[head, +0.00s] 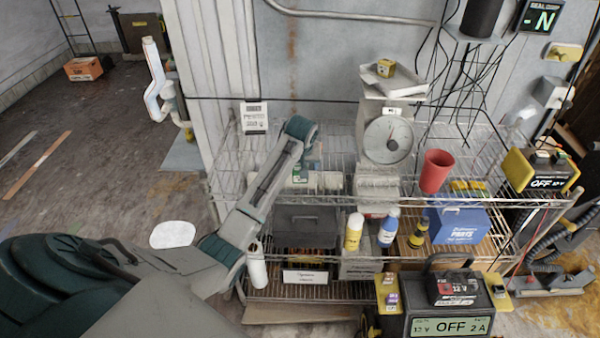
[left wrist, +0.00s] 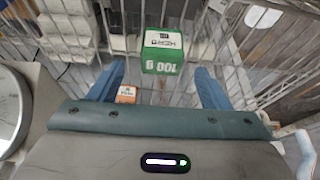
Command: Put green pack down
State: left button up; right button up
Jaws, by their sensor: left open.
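The green pack (head: 300,174) stands on the wire rack's upper shelf (head: 335,196), left of the dial scale, partly hidden by my left arm in the head view. My left gripper (left wrist: 160,78) is open, with a gap between each finger and the pack. In the head view the fingers are mostly hidden behind my wrist. My right gripper is in neither view.
The dial scale (head: 388,140) stands right of my left arm, with a small yellow box (head: 385,68) on its pan. A red cup (head: 435,171) is farther right. A small orange pack (left wrist: 126,94) shows near the left finger. Bottles and a blue case (head: 458,225) fill the lower shelf.

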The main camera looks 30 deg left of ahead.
aim_at(296, 179)
pick_arm(q)
jog(key=p+x, duration=0.2)
jog(key=x, duration=0.2)
jog(key=shift+a, duration=0.1)
jog(key=shift+w+f, duration=0.15)
jog(key=shift+f, duration=0.1)
jog(key=shift+r, duration=0.1)
jog(key=c, duration=0.9)
jog(key=shift+c, duration=1.4)
